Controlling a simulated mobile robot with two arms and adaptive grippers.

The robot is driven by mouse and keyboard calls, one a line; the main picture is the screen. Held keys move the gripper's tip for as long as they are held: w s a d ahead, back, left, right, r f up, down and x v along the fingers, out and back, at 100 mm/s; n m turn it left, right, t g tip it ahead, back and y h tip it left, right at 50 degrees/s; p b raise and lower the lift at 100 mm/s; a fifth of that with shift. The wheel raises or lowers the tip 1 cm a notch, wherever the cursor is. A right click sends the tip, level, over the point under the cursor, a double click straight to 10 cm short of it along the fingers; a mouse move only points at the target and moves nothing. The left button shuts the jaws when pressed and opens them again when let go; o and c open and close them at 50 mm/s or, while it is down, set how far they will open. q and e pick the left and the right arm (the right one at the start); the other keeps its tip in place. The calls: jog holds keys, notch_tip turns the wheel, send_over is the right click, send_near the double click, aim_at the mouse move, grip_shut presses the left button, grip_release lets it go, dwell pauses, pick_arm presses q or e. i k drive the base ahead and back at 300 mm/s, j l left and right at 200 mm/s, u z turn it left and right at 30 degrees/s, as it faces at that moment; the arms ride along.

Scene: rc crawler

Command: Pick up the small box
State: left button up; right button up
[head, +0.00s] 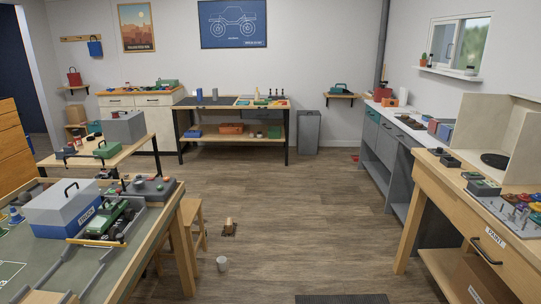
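Neither of my grippers is in the head view. Several box-like things show, and I cannot tell which one is the small box. A grey and blue box (60,214) with a handle stands on the near left table. A green case (107,149) and a larger grey box (124,126) stand on the table behind it. A cardboard box (477,282) is low under the right paint bench, partly cut off by the frame. A small wooden-looking item (229,228) lies on the floor; its exact shape is unclear.
The near left table (35,262) carries a green model truck (107,218). A wooden stool (192,224) stands beside it. The paint bench (446,190) is at right. The middle floor is mostly clear.

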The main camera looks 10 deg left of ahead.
aim_at(228, 225)
jog(key=i+u, duration=0.2)
jog(key=i, duration=0.25)
jog(key=i+l+u, duration=0.15)
jog(key=i, duration=0.35)
jog(key=i+l+u, duration=0.2)
jog(key=i, duration=0.25)
jog(key=i+l+u, duration=0.2)
jog(key=i, duration=0.3)
jog(key=j, duration=0.1)
